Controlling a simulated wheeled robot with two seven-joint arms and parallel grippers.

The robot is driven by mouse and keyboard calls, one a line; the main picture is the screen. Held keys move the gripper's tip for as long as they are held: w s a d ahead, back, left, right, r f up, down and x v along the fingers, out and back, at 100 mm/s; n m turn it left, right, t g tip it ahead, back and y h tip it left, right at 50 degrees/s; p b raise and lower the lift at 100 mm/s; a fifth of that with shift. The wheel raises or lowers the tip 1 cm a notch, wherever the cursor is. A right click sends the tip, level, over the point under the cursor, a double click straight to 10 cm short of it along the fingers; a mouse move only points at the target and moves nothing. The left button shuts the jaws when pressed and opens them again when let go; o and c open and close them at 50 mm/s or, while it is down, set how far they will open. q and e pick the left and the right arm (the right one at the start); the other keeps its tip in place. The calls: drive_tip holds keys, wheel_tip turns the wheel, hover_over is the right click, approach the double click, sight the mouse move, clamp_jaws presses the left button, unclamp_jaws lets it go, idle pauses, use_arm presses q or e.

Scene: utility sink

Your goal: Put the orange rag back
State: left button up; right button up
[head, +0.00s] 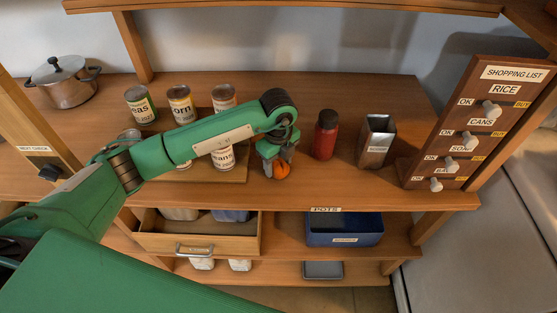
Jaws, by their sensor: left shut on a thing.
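The orange rag (282,171) is a small crumpled orange bit at the tips of my left gripper (276,164). My left gripper points down and is shut on the rag, just over or at the front part of the wooden shelf top (345,184). I cannot tell whether the rag touches the wood. The fingers hide part of the rag. My left arm reaches in from the lower left across the shelf. My right gripper is not in view.
Several cans (180,104) stand left of my gripper, partly behind my arm. A red bottle (326,135) and a metal container (376,141) stand to its right. Below are an open drawer (197,240) and a blue bin (345,229). A shopping list board (480,125) stands at right.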

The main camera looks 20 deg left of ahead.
use_arm(q)
drive_tip(key=shift+f, duration=0.15)
drive_tip(key=o, duration=0.9)
wheel_tip(320, 180, up, 12)
drive_tip(key=b, duration=0.3)
drive_tip(key=shift+r+b, duration=0.2)
drive_tip(key=shift+b, duration=0.1)
drive_tip(key=shift+s+f, duration=0.15)
